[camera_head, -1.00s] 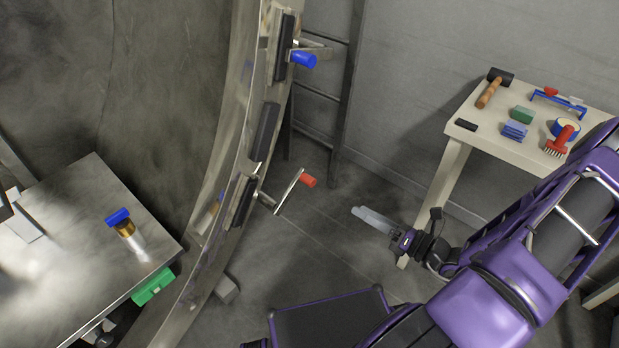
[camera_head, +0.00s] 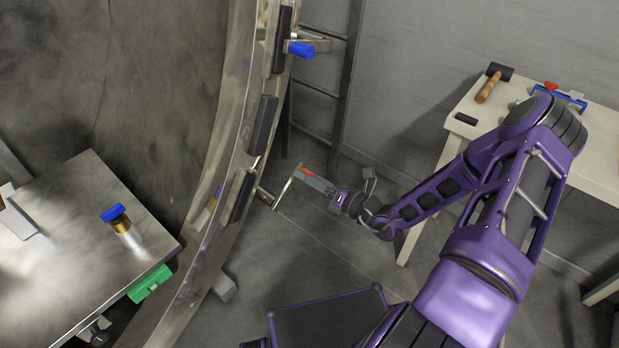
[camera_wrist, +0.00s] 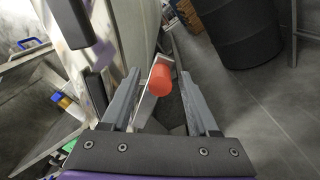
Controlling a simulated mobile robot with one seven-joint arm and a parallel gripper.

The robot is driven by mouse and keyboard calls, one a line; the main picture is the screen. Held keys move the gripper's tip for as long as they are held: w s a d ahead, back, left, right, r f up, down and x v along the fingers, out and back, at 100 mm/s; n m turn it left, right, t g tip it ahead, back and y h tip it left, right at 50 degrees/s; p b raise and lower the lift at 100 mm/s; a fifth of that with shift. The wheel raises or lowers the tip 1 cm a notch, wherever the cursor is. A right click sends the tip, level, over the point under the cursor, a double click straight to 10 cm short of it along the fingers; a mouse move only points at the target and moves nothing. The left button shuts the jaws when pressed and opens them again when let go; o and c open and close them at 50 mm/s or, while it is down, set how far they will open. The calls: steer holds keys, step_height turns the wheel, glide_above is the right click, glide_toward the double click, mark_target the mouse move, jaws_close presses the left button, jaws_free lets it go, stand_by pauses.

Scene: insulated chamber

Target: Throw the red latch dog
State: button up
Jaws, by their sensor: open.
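The red latch dog is a metal lever (camera_head: 284,193) with a red grip (camera_head: 307,171), mounted on the edge of the curved metal door frame. My gripper (camera_head: 310,179) is at the lever's red end. In the wrist view the red grip (camera_wrist: 162,82) stands between the two open grey fingers of my gripper (camera_wrist: 162,100), with the metal lever running down beside it. The fingers look apart from the grip, though the exact depth between them is hard to tell. In the head view my fingers partly cover the grip.
A blue-gripped latch dog (camera_head: 301,49) sits higher on the same frame (camera_head: 217,180). A white tool table (camera_head: 463,137) with a mallet stands right. A dark barrel (camera_wrist: 235,30) shows in the wrist view.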

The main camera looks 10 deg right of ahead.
steer(key=shift+w, duration=0.1)
jaws_close()
stand_by(0.3)
stand_by(1.1)
